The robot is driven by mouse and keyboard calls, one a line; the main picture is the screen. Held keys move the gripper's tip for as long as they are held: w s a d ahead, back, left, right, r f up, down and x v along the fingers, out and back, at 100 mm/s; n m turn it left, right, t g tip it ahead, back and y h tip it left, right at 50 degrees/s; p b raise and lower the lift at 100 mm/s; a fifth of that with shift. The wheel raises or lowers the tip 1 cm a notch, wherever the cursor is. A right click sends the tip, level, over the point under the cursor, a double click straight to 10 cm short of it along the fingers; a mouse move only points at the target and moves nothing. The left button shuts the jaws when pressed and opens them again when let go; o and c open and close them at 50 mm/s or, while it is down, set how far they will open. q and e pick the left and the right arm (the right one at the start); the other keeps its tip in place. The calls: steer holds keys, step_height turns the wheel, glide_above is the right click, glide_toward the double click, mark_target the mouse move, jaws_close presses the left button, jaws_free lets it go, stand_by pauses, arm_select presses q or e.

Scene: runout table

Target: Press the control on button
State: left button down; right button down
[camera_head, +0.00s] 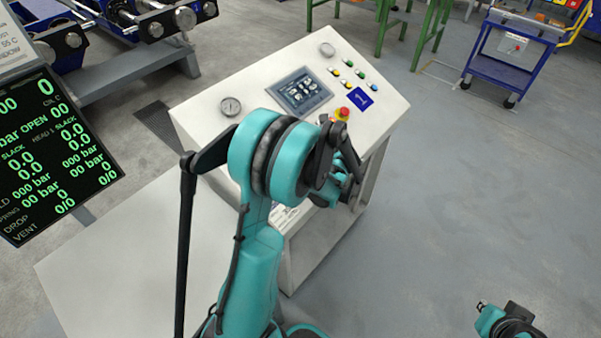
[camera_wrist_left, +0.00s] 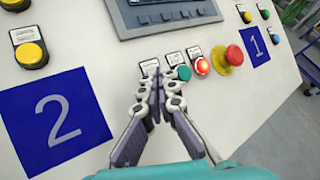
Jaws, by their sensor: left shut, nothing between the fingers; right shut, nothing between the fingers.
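The control panel (camera_head: 216,110) is a sloped white console in the head view, with my left arm in front of its lower part. In the left wrist view a green button (camera_wrist_left: 184,73), a red lit button (camera_wrist_left: 203,66) and a red mushroom button on a yellow base (camera_wrist_left: 228,58) stand in a row under small labels. The labels are too small to read. My left gripper (camera_wrist_left: 158,82) is shut and empty, its tips just left of the green button; they cover the spot under the leftmost label. Contact cannot be told. My right gripper (camera_head: 481,305) is shut and empty, away from the console.
A touchscreen (camera_head: 300,92) and two gauges sit on the panel. Blue plates marked 2 (camera_wrist_left: 52,120) and 1 (camera_wrist_left: 254,46) flank the button row. A black readout screen (camera_head: 55,150) stands at the left. The floor right of the console is clear.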

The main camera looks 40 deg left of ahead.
arm_select(q)
steer(key=shift+d+r, duration=0.15)
steer(key=shift+r, duration=0.25)
steer(key=shift+r, duration=0.1)
steer(key=r+p, duration=0.1)
steer(key=d+r+p, duration=0.1)
steer(key=r, duration=0.1)
steer(key=d+r+p, duration=0.1)
steer(key=r+p, duration=0.1)
steer(key=shift+s+d+r, duration=0.15)
steer(key=shift+d, duration=0.1)
stand_by(1.0)
steer(key=s+d+r+n+h, duration=0.1)
steer(key=s+d+n+h, duration=0.3)
steer(key=s+d+n, duration=0.6)
steer(key=s+d+r+n+g+h, duration=0.1)
steer(key=s+d+n+h, duration=0.4)
steer(key=s+d+n, duration=0.5)
steer(key=s+n, duration=0.1)
steer(key=s, duration=0.6)
steer(key=shift+h, duration=0.3)
